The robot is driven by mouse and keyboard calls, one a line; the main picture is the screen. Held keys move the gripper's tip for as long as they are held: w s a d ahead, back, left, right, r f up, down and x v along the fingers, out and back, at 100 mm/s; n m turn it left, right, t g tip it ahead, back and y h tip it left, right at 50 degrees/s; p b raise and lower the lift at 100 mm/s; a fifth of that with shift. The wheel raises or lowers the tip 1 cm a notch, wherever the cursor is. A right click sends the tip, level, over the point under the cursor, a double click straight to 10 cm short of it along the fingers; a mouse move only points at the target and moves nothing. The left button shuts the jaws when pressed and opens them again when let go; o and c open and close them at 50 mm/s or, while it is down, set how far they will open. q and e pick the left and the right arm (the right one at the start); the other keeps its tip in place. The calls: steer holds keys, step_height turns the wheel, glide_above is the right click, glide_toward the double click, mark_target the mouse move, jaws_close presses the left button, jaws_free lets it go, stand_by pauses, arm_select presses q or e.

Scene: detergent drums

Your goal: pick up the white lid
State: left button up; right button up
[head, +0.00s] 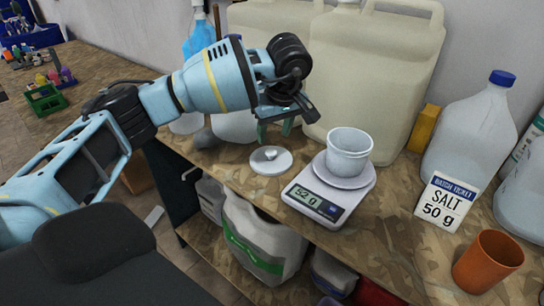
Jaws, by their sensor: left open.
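The white lid (271,161) lies flat on the wooden counter, a round disc with a small knob on top. My left gripper (284,128) is open and empty, above and slightly behind the lid in the head view, with its fingers pointing down. A visible gap separates the fingers from the lid. My right gripper is not in view.
A kitchen scale (325,197) reading 52 g stands right of the lid with a white cup (348,152) on it. Large jugs (375,75) stand behind. A salt ticket (444,202) and an orange cup (488,261) are at the right. The counter's front edge lies close to the lid.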

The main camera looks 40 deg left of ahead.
mark_target(271, 151)
arm_select(q)
steer(key=shift+x, duration=0.9)
steer(key=shift+w+f, duration=0.15)
steer(key=shift+f, duration=0.1)
steer(key=shift+x, duration=2.35)
steer(key=shift+r, duration=0.1)
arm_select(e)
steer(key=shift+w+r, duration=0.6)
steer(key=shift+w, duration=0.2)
arm_select(q)
steer(key=shift+c, duration=0.3)
steer(key=c, duration=1)
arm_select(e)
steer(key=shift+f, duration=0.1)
